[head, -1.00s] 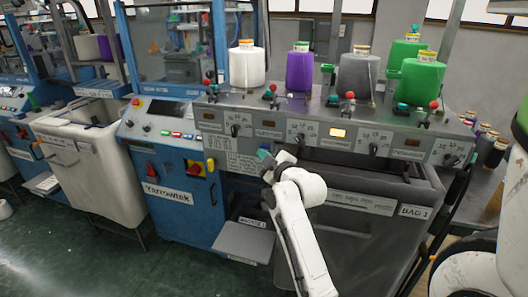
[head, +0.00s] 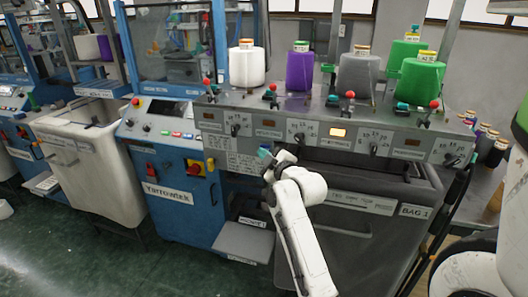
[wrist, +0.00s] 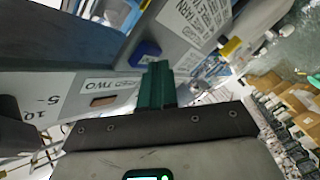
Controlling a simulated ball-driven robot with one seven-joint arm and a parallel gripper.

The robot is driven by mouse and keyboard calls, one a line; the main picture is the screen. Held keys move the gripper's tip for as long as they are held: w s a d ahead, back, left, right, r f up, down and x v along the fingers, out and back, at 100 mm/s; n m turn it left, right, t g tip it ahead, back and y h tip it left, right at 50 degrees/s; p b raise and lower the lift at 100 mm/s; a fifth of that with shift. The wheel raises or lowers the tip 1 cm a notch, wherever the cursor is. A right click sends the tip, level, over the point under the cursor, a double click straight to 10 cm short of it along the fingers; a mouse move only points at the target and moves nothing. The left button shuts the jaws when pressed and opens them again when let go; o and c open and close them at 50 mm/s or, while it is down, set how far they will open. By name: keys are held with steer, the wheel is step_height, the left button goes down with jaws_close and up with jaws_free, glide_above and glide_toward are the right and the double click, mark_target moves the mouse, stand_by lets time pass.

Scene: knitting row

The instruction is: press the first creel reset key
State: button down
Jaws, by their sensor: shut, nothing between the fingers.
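My gripper (head: 265,152) is at the lower edge of the grey creel panel (head: 285,112), left of the middle. In the wrist view its dark green fingers (wrist: 157,70) are together and empty. A blue square key (wrist: 145,52) stands out from the grey surface just beyond the fingertips. I cannot tell whether the tips touch it. Near it are a label ending in "TWO" (wrist: 122,82) and a dull amber window (wrist: 103,100). In the head view the key cannot be made out beside my gripper. Which key is the first creel reset key cannot be read.
Dials and a lit amber window (head: 338,133) line the panel. Yarn cones, including a purple one (head: 300,70), stand above it among red-topped knobs (head: 350,94). A blue cabinet (head: 170,170) is at left, and a dark bin (head: 370,230) is below. Green floor is open at lower left.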

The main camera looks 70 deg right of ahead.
steer(key=shift+d, duration=0.3)
steer(key=shift+a, duration=0.35)
stand_by(0.4)
steer(key=a+p, duration=0.1)
steer(key=a, duration=0.5)
steer(key=shift+s+p, duration=0.3)
stand_by(0.7)
